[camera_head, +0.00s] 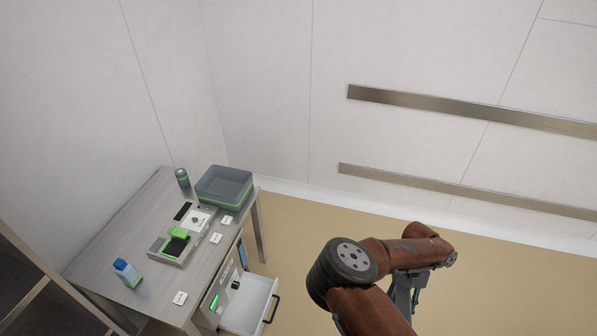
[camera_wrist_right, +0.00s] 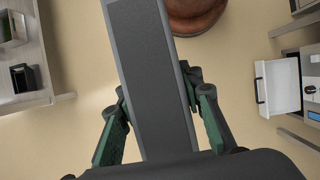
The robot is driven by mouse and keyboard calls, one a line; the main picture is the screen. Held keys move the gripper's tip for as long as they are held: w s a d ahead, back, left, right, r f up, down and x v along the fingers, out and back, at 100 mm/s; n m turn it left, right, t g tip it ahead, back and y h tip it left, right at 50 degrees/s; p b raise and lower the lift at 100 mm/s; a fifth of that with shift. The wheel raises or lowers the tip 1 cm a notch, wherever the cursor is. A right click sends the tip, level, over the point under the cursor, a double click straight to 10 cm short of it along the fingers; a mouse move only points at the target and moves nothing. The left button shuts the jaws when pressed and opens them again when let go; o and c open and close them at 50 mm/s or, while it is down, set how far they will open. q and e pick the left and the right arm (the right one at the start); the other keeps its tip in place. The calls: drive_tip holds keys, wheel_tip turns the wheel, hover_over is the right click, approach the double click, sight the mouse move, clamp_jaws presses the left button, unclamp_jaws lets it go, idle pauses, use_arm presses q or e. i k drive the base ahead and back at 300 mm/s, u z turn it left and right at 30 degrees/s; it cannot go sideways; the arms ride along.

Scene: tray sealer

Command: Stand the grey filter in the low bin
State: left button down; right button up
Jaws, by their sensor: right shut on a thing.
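My right gripper (camera_wrist_right: 165,128) is shut on a long, flat dark grey panel with lighter edges, which looks like the grey filter (camera_wrist_right: 148,65). The panel runs up between the two green fingers in the right wrist view. In the head view my right gripper (camera_head: 408,294) hangs below the brown arm, over open floor to the right of the table; most of the panel is hidden there. A grey open bin with a green stripe (camera_head: 223,196) stands on the table's far corner. A small black open box (camera_wrist_right: 22,78) shows at the wrist view's left. I cannot tell which is the low bin.
A shelf (camera_head: 40,285) is at lower left. The floor between is clear.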

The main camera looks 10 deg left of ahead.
sight(221, 192)
drive_tip(key=i, duration=3.25)
drive_tip(key=u, duration=3.9)
